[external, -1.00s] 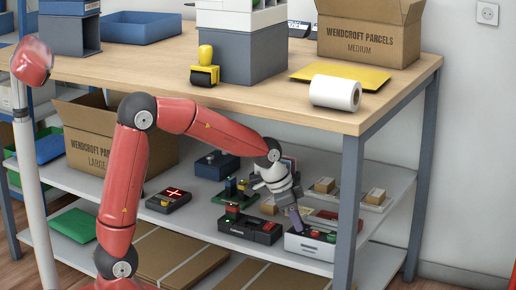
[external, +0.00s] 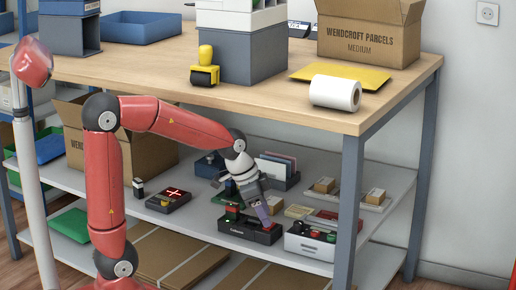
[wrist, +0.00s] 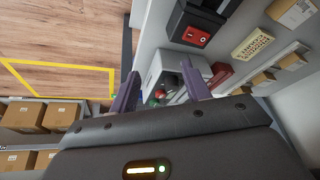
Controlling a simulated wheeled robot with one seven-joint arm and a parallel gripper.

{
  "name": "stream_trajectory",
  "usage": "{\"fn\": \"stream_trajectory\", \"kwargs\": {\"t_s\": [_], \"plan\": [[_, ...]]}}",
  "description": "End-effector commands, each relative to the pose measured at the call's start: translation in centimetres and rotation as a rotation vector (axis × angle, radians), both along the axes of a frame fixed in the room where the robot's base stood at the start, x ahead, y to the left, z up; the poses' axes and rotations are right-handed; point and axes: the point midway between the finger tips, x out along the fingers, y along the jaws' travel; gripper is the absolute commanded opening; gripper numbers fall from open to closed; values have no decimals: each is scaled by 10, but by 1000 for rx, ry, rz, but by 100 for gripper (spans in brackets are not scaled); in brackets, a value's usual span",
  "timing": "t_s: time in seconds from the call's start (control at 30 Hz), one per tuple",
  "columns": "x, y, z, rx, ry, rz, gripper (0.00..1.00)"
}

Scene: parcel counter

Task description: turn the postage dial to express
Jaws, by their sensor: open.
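A pale grey box (external: 310,245) with a dark knob and small coloured parts on top stands at the front right of the shelf under the counter. It also shows in the wrist view (wrist: 163,63), partly behind my fingers. I cannot tell for certain which part is the postage dial, and no express mark is readable. A black device (external: 248,231) with a red part on top stands just left of the grey box. My gripper (external: 266,216) (wrist: 163,90) is open, fingers pointing down near the black device's right end. Nothing is visibly held. Contact cannot be told.
A black device with a red cross (external: 168,200) lies to the left on the shelf (external: 340,220). Small parcels (external: 325,185) and a card holder (external: 278,172) stand behind.

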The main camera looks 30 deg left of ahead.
Motion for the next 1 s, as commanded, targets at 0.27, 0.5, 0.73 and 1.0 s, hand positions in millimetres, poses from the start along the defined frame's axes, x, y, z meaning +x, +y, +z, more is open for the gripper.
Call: {"fn": "stream_trajectory", "kwargs": {"t_s": [0.27, 0.5, 0.73, 1.0], "plan": [[-26, 32, 0, 0, 0, 1, 48], [-30, 37, 0, 0, 1, 0, 48], [-31, 38, -3, 15, 4, -13, 46], [-48, 90, -48, 469, 60, -383, 46]]}}
